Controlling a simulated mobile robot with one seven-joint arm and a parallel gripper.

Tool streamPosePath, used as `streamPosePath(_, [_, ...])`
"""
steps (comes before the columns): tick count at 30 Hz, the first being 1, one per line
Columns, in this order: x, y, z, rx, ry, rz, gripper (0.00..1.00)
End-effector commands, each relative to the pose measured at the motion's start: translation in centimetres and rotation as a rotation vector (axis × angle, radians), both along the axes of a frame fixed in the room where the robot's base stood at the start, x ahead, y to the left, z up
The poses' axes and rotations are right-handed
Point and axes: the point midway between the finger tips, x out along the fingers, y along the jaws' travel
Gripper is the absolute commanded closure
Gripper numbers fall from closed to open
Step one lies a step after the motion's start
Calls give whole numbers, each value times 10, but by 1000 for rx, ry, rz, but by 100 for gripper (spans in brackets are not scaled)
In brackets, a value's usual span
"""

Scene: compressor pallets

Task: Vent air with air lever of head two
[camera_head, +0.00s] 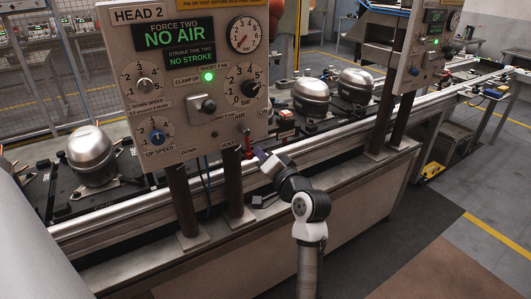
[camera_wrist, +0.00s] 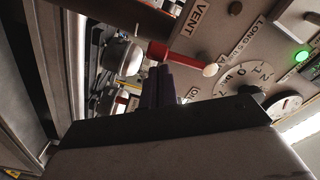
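The head two panel (camera_head: 190,85) carries the signs "NO AIR" and "NO STROKE" and a lit green lamp. Its air lever (camera_head: 248,146) is a red stick at the panel's lower right, near the "AIR" and "VENT" labels. In the wrist view the red lever (camera_wrist: 172,53) lies across the picture, with a pale rounded tip at its right end. My gripper (camera_head: 258,153) has purple fingers and is close beside the lever in the head view. In the wrist view the fingers (camera_wrist: 160,72) are together, their tips just below the lever. Nothing shows between them.
Silver compressors (camera_head: 91,150) sit on dark pallets along the conveyor behind the panel. Two brown posts (camera_head: 232,190) hold the panel above a metal ledge. A second panel (camera_head: 420,45) stands at the right. Open floor (camera_head: 470,210) lies to the right.

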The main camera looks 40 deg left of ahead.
Motion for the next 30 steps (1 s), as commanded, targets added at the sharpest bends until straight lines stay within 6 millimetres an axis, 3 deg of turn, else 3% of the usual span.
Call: streamPosePath(30, [-3, 3, -4, -3, 3, 1, 100])
